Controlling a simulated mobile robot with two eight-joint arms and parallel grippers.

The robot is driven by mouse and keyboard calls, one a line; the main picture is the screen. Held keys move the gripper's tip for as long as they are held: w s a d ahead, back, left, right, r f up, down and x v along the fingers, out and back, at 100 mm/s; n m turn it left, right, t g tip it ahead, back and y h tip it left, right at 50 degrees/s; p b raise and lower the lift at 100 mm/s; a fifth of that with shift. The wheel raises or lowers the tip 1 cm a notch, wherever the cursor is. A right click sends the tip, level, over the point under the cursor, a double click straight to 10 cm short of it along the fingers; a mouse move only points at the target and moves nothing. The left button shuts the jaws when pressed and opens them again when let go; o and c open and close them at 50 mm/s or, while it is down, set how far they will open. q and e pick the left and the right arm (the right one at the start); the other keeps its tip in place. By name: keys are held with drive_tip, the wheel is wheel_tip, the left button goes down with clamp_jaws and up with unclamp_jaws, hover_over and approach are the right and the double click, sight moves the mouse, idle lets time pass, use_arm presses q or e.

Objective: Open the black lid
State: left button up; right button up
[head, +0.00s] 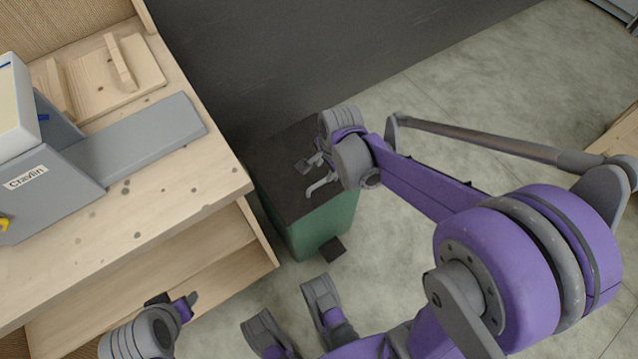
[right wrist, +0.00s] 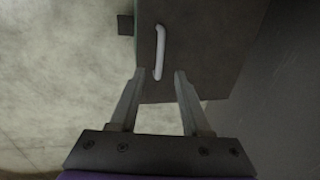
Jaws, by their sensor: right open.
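The black lid (head: 285,165) lies flat and closed on top of a green bin (head: 325,226) on the floor in the head view. It also fills the upper middle of the right wrist view (right wrist: 195,65), with a light grey handle (right wrist: 159,50) on it. In the head view the handle (head: 321,186) shows beside my right gripper (head: 306,165). My right gripper is open and empty above the lid.
A wooden table (head: 180,205) with an open drawer or shelf (head: 200,272) stands just left of the bin. A grey device (head: 140,140) and wooden boards (head: 115,75) are on it. A dark wall (head: 270,60) is behind the bin. The floor (head: 400,240) to the right is clear.

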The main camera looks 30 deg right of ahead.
sight(320, 182)
drive_tip(key=f+b, duration=0.1)
drive_tip(key=f, duration=0.2)
drive_tip(key=w+f+b, duration=0.1)
drive_tip(key=f, duration=0.2)
drive_tip(key=w+f+b, duration=0.1)
drive_tip(key=f, duration=0.2)
drive_tip(key=shift+a+f, duration=0.1)
drive_tip(key=shift+f, duration=0.3)
drive_tip(key=shift+c, duration=0.3)
clamp_jaws()
idle(0.7)
